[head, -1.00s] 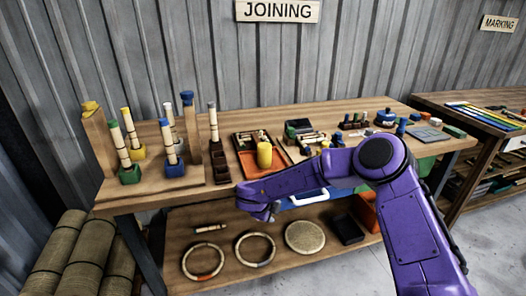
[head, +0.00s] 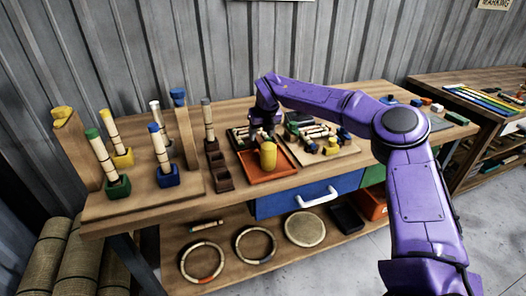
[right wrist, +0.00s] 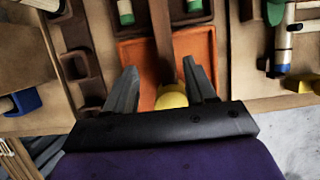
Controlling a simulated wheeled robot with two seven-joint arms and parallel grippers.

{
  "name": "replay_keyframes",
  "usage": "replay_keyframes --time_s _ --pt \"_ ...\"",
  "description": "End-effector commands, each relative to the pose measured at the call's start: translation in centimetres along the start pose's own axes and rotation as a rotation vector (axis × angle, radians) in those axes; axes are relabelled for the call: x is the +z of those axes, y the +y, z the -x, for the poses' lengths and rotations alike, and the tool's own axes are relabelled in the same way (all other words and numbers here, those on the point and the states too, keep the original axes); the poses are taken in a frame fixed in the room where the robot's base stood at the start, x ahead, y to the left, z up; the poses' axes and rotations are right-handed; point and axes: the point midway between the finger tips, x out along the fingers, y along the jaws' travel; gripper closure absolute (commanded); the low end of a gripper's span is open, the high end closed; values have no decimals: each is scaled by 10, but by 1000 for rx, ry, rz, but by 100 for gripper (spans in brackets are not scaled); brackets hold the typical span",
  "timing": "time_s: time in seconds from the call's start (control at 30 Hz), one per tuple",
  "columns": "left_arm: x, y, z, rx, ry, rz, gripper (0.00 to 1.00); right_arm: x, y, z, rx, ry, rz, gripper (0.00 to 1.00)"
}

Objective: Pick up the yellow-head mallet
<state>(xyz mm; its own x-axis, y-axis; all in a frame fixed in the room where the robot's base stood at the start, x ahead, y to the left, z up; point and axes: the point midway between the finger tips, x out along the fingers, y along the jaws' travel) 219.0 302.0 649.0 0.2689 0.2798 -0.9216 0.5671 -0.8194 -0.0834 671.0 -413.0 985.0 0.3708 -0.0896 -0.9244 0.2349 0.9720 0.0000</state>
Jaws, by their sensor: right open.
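A thick yellow cylinder (head: 268,155), which looks like the yellow mallet head, stands in the orange tray (head: 285,172) on the bench. Its handle cannot be made out clearly in the head view. My right gripper (head: 263,124) hangs over the back of the tray, just behind the yellow head, pointing down. In the right wrist view my right gripper (right wrist: 161,75) is open, with its two fingers apart over the orange tray (right wrist: 140,55). The yellow head (right wrist: 172,100) shows between the fingers near the palm, partly hidden by it. My left gripper is not in view.
A dark stepped block (head: 217,172) stands left of the tray. Several rods in coloured bases (head: 118,185) stand further left. A board with small parts (head: 335,155) lies right of the tray. A blue drawer (head: 275,205) is below.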

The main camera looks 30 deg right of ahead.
Motion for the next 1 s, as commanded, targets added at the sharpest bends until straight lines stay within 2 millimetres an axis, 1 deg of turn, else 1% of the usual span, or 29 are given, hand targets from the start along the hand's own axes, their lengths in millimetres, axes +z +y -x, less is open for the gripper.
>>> replay_keyframes --time_s 0.17,0.3,0.4,0.5,0.67,0.77,0.8,0.83,0.87,1.0 --pt "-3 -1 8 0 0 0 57 -3 -4 -19 -2 2 -4 45" --pt "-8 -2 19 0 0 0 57 -12 -5 -43 -2 5 -1 45" --pt "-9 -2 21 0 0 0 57 -12 -4 -60 -2 2 -1 45" --pt "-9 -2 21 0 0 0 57 -12 -3 -66 -1 0 0 45" --pt "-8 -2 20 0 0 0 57 -12 -2 -67 0 0 1 45" --pt "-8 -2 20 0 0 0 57 -11 -2 -67 0 -1 1 74" --pt "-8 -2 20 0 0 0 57 -11 -2 -67 0 -1 1 87" --pt "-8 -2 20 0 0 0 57 -11 -2 -67 0 -1 1 97" --pt "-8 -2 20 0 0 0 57 -11 -2 -67 0 -1 2 100" --pt "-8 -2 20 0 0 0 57 -10 -2 -66 0 -2 1 100"
